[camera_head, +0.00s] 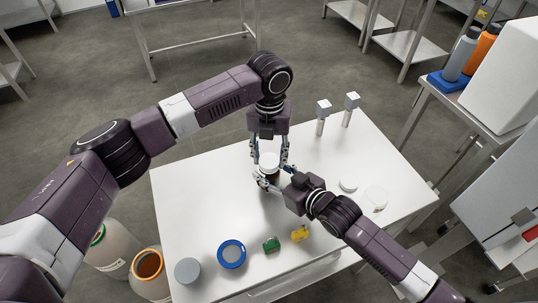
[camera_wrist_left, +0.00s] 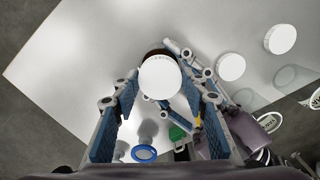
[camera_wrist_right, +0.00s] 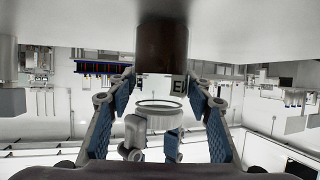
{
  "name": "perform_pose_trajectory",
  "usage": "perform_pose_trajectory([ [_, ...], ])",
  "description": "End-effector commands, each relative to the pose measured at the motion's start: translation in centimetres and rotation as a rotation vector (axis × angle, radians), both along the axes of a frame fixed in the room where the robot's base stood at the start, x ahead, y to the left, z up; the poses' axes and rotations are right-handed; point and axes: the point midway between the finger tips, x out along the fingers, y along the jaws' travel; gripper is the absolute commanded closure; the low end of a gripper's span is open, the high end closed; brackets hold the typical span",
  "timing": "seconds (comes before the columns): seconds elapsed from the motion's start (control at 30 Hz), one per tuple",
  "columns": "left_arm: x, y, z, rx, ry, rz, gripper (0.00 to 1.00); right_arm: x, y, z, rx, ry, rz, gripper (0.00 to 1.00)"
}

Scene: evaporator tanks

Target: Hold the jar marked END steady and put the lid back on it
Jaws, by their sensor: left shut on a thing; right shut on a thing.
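My left gripper (camera_wrist_left: 160,92) comes from above, shut on the lid. My right gripper (camera_wrist_right: 162,88) comes from the side, shut on the jar.
Two white discs (camera_head: 348,185) (camera_head: 376,197) lie to the right on the table. A grey disc (camera_head: 187,270), a blue ring-topped item (camera_head: 231,254), a green item (camera_head: 271,244) and a yellow item (camera_head: 300,233) line the front. Two posts (camera_head: 322,112) (camera_head: 350,105) stand behind. The table's left side is clear.

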Motion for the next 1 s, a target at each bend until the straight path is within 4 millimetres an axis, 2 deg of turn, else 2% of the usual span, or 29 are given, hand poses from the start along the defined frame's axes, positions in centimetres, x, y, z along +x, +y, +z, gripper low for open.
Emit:
perform_pose_trajectory([
  [0.1, 0.07, -0.01, 0.10, 0.000, -0.002, -0.192, 0.67, -0.04, -0.05, -0.13, -0.002, 0.002, 0.000, 1.00],
  [0.3, 0.04, -0.06, 0.07, -0.001, -0.002, -0.451, 0.67, -0.05, -0.05, -0.14, -0.002, 0.002, 0.000, 1.00],
  [0.47, 0.03, -0.08, 0.07, -0.001, -0.002, -0.530, 0.67, -0.05, -0.04, -0.14, -0.002, 0.003, 0.000, 1.00],
  [0.73, 0.04, -0.08, 0.07, -0.001, -0.003, -0.532, 0.67, -0.06, -0.05, -0.15, -0.002, 0.003, 0.000, 1.00],
  [0.77, 0.05, -0.08, 0.08, -0.001, -0.003, -0.532, 0.58, -0.06, -0.05, -0.15, -0.002, 0.003, 0.000, 1.00],
  [0.9, 0.03, -0.08, 0.05, -0.001, -0.002, -0.532, 0.42, -0.06, -0.04, -0.15, -0.002, 0.003, 0.000, 1.00],
  [1.0, 0.01, -0.07, 0.02, -0.001, -0.002, -0.531, 0.42, -0.06, -0.04, -0.15, -0.002, 0.003, 0.000, 1.00],
])
